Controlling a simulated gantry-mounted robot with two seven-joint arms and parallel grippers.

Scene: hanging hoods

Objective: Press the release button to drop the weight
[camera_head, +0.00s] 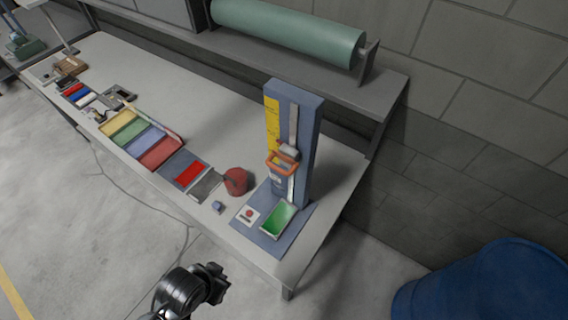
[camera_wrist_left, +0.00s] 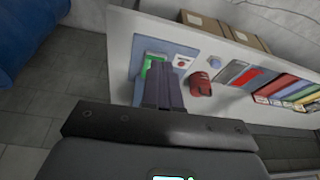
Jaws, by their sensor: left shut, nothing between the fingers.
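The release button (camera_head: 249,212) is a small red disc on a white plate beside the green tray (camera_head: 281,219). It also shows in the left wrist view (camera_wrist_left: 182,62). A tall blue-grey tower (camera_head: 309,140) with a yellow scale stands behind the tray. A grey weight (camera_head: 289,151) sits high on the tower, above an orange bracket (camera_head: 282,165). My left gripper (camera_head: 217,282) is shut and empty, in front of the table's near edge and well apart from the button. My right gripper is not in view.
Coloured trays (camera_head: 140,137) line the table (camera_head: 190,95) further left. A shelf with a green roller (camera_head: 290,32) runs behind. A blue barrel (camera_head: 485,285) stands at the lower right.

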